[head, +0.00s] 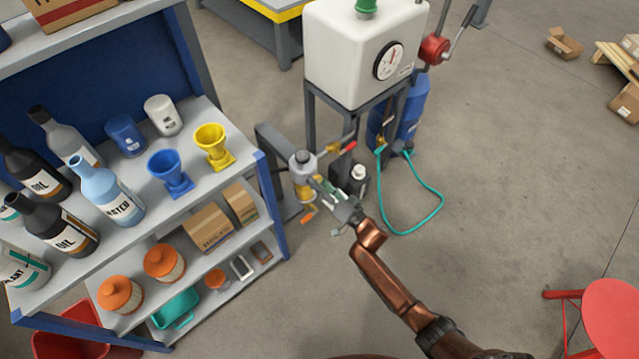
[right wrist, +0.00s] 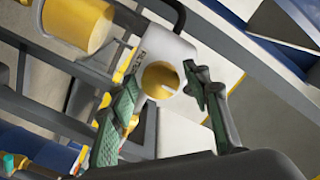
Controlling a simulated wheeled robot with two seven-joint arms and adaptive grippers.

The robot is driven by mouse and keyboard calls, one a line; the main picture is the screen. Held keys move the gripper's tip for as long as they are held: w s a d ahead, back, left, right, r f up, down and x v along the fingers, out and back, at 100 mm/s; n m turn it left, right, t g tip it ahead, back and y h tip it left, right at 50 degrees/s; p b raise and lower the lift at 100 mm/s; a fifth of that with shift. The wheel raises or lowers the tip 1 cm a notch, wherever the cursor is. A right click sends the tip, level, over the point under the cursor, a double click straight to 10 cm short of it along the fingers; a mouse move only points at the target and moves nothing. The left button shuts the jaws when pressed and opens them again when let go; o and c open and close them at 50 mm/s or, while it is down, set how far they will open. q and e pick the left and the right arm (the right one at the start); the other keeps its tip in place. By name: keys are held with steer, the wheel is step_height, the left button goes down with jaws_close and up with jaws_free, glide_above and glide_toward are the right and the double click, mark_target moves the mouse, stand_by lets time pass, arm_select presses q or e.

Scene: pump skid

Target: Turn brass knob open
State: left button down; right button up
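The brass knob (right wrist: 160,80) shows in the right wrist view as a round yellow-gold face on a pale grey body (right wrist: 178,48). My right gripper (right wrist: 165,90) has its two green-padded fingers spread, one on each side of the knob in the picture. I cannot tell whether either finger touches it. In the head view my right gripper (head: 326,190) reaches to the small grey-capped unit with a yellow bowl (head: 303,164), beside the tank stand. The knob cannot be made out clearly there. My left gripper is not in view.
A white tank with a gauge (head: 345,60) stands on a dark frame behind. A red-handled valve (head: 348,146) sits just above the gripper. A teal hose (head: 438,200) loops on the floor at right. A shelf of bottles (head: 272,205) stands at left. Open floor lies right.

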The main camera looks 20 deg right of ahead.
steer(key=c, duration=0.9)
steer(key=shift+c, duration=0.2)
